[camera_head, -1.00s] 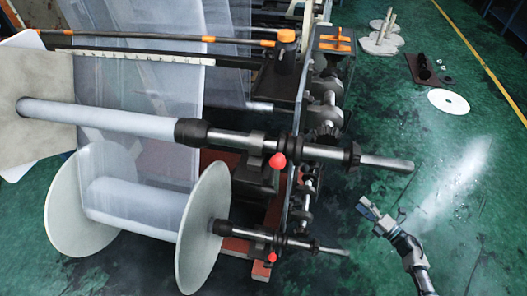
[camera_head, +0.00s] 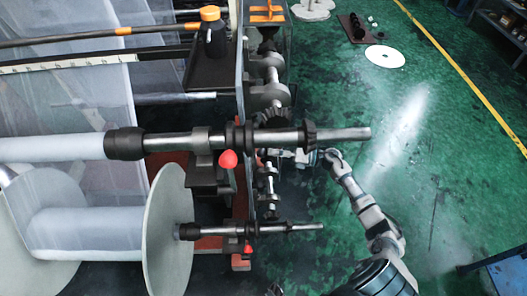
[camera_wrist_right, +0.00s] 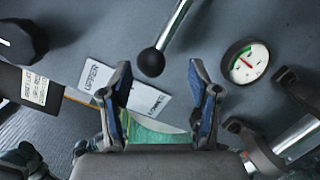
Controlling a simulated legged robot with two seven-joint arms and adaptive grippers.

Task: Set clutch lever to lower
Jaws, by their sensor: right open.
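In the right wrist view, the clutch lever (camera_wrist_right: 176,22) is a metal rod with a black ball knob (camera_wrist_right: 150,62) at its end. I cannot tell which position the lever is in. My right gripper (camera_wrist_right: 159,76) is open, its blue-padded fingers on either side of the knob's line, with nothing held. In the head view, my right gripper (camera_head: 303,158) is beside the machine's side plate, partly behind a shaft. The lever is not visible there. My left gripper is not in view.
A round gauge (camera_wrist_right: 245,62) sits right of the lever, and a black knob (camera_wrist_right: 22,42) to its left. In the head view, shafts (camera_head: 340,134) with red knobs (camera_head: 228,159) stick out near my right arm.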

